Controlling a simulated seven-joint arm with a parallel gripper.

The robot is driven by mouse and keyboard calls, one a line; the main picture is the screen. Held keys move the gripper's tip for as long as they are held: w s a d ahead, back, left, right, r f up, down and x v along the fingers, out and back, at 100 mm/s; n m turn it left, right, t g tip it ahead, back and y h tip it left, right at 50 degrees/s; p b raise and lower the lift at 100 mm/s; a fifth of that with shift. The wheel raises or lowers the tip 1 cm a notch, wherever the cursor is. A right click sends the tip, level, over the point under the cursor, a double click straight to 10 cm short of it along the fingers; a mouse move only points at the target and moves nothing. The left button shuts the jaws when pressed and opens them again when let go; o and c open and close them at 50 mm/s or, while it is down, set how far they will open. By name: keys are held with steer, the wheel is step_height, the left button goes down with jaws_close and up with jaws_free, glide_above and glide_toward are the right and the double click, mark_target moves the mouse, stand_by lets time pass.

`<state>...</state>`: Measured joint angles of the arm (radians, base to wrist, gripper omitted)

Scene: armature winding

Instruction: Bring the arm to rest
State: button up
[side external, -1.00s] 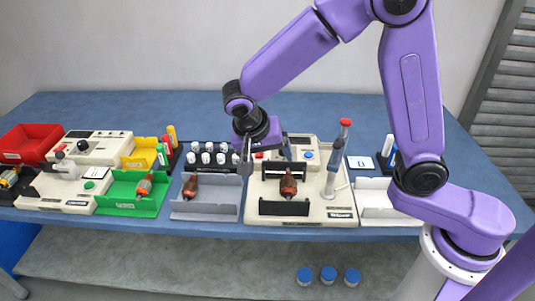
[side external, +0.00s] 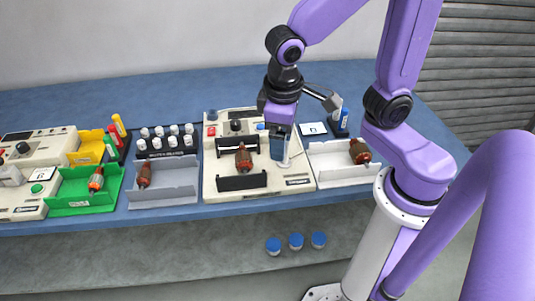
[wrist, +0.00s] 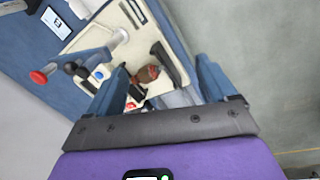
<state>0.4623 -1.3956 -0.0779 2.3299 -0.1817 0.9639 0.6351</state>
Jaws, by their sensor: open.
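My gripper (side external: 280,150) hangs pointing down over the right part of the cream winding machine (side external: 296,180), beside its post. In the wrist view its two blue fingers (wrist: 163,68) are apart with nothing held between them. An orange and dark armature (side external: 243,160) lies in the machine's black cradle, left of my gripper; it also shows beyond the fingers in the wrist view (wrist: 147,74). Another armature (side external: 360,152) lies in the white tray (side external: 335,176) to the right.
A grey tray (side external: 178,194) and a green tray (side external: 75,204) each hold an armature. Several white-capped bottles (side external: 158,131) stand in a rack behind the grey tray. A yellow bin (side external: 88,149) and markers are at left. The back of the blue table is clear.

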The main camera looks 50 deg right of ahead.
steer(key=s+d+n+y, duration=0.2)
steer(key=s+d+n, duration=0.2)
steer(key=s+n, duration=0.4)
steer(key=s, duration=0.3)
steer(key=shift+d+r+g, duration=0.2)
steer(key=shift+g, duration=0.2)
